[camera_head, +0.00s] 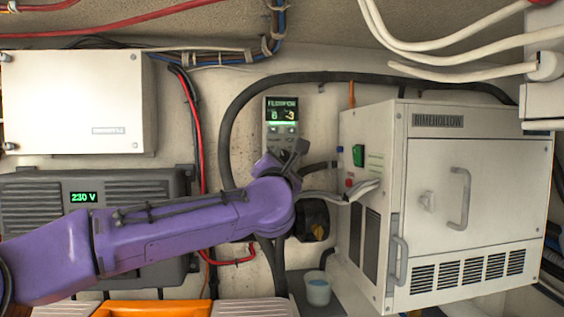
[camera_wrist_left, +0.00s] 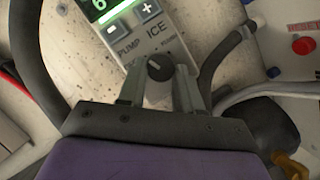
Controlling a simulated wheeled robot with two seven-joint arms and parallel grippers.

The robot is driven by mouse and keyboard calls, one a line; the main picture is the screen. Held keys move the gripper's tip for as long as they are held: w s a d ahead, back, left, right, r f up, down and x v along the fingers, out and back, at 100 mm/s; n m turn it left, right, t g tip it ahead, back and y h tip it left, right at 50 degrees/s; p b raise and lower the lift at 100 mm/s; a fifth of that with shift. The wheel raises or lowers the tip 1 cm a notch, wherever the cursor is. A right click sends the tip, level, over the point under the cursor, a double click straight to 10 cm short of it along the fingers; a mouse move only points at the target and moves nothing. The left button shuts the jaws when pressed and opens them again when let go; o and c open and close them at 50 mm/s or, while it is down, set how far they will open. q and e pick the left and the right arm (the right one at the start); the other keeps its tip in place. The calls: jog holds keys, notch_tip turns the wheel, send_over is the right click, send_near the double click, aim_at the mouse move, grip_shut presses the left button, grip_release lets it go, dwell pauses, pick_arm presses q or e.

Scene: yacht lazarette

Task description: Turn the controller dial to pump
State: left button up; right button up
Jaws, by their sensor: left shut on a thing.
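The controller (camera_head: 282,114) is a tall grey panel on the back wall with a lit green display and buttons. In the left wrist view, its lower face (camera_wrist_left: 143,38) shows minus and plus buttons and the words PUMP, at left, and ICE, at right. The dial (camera_wrist_left: 159,67) is a small dark round knob below these words. My left gripper (camera_wrist_left: 160,75) is shut on the dial, one finger on each side. In the head view my left gripper (camera_head: 288,157) covers the controller's lower part and hides the dial. I cannot tell which word the dial's mark points to.
A white machine (camera_head: 466,190) with a handled door stands at the right. A black hose (camera_head: 228,130) curves around the controller. A white box (camera_head: 75,102) and a grey unit reading 230 V (camera_head: 130,190) are at left. A small cup (camera_head: 317,288) stands below.

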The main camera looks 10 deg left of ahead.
pick_arm(q)
jog(key=o, duration=1)
jog(key=shift+w, duration=0.1)
jog(key=shift+o, duration=0.2)
jog(key=b+v, duration=0.6)
jog(key=v, duration=0.4)
jog(key=shift+s+f, duration=0.15)
jog(key=shift+s, duration=0.1)
